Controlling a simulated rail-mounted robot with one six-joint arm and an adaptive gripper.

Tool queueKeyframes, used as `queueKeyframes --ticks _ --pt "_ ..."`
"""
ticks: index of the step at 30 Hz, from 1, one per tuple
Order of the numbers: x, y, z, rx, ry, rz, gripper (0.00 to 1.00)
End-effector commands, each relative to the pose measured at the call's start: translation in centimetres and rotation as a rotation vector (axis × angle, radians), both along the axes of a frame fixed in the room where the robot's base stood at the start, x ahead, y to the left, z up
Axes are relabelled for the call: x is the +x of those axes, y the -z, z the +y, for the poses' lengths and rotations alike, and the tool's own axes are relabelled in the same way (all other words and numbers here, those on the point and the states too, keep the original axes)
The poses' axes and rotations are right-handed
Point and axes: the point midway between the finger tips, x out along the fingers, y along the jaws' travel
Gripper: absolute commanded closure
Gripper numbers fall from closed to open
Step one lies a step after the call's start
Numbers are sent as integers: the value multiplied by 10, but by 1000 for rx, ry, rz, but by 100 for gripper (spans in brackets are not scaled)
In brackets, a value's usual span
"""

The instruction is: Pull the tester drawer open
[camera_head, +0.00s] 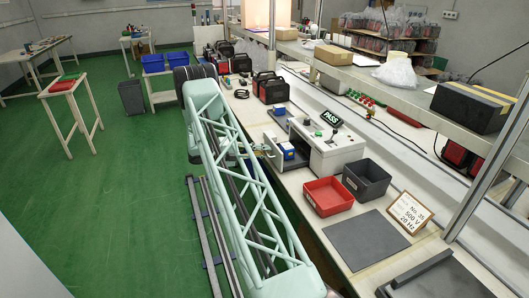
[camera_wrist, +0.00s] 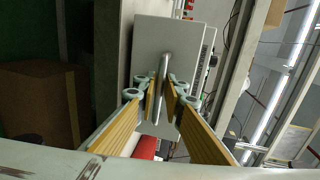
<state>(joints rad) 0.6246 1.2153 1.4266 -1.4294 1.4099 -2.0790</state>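The tester (camera_head: 335,155) is a light grey box on the bench, with a lit PASS display (camera_head: 331,118) on top. Its drawer (camera_head: 272,145) sticks out on the left side, and a blue item (camera_head: 288,151) shows in it. In the wrist view the pale drawer front (camera_wrist: 150,40) fills the upper middle, with a grey upright bar handle (camera_wrist: 166,62) on it. My gripper (camera_wrist: 161,95) has its yellow-padded fingers on both sides of the handle, close against it. In the head view my gripper (camera_head: 262,150) is small at the drawer front, partly hidden by my arm.
A red bin (camera_head: 328,194) and a dark grey bin (camera_head: 367,179) stand right of the tester, near a dark mat (camera_head: 367,239) and a sign card (camera_head: 410,213). Black-and-red cases (camera_head: 270,88) stand farther back. A shelf (camera_head: 400,87) overhangs the bench.

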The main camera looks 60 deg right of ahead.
Motion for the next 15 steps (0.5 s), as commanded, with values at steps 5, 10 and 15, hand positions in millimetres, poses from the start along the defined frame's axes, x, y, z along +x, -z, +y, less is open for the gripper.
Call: queueKeyframes --ticks 5,10,15 --pt "1 0 1 0 0 0 90" --pt "6 -2 7 0 -1 1 90" --pt "15 -5 19 -1 -1 0 90"
